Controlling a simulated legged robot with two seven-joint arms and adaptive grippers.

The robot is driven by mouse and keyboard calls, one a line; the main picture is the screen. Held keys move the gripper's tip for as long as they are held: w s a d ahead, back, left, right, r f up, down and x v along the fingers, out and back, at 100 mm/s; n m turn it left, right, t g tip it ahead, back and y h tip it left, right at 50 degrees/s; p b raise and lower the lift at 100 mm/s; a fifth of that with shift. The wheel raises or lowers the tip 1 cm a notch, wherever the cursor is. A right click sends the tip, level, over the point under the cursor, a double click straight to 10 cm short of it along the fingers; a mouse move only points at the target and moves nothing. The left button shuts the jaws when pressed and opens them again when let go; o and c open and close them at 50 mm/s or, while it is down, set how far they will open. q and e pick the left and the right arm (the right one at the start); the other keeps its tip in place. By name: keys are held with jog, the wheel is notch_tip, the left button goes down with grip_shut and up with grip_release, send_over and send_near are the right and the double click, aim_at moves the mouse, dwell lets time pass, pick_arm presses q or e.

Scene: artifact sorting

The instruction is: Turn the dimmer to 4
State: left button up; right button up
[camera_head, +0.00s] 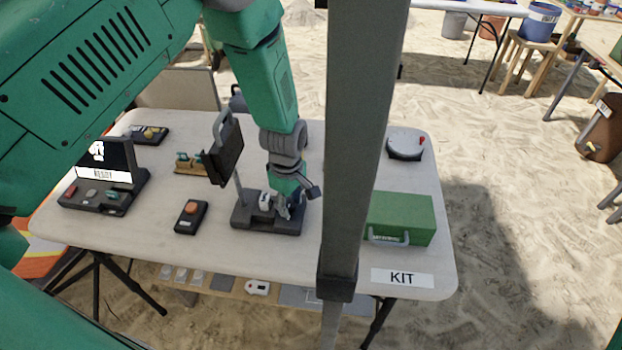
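My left arm comes in from the upper left and reaches down over the white table (140,228). My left gripper (291,203) is low at the right part of a dark control box (250,222) with a light knob-like part (265,201) on top. I cannot tell whether the fingers touch it or how far apart they are. No dimmer label or number is readable, so I cannot tell which device is the dimmer. A round grey device (404,146) with a red marker sits at the back right. My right gripper is not in view.
A grey vertical bar (352,150) hides part of the table. A green box (402,218) stands right of it, behind a KIT label (402,278).

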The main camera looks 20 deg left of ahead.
pick_arm(q)
grip_shut()
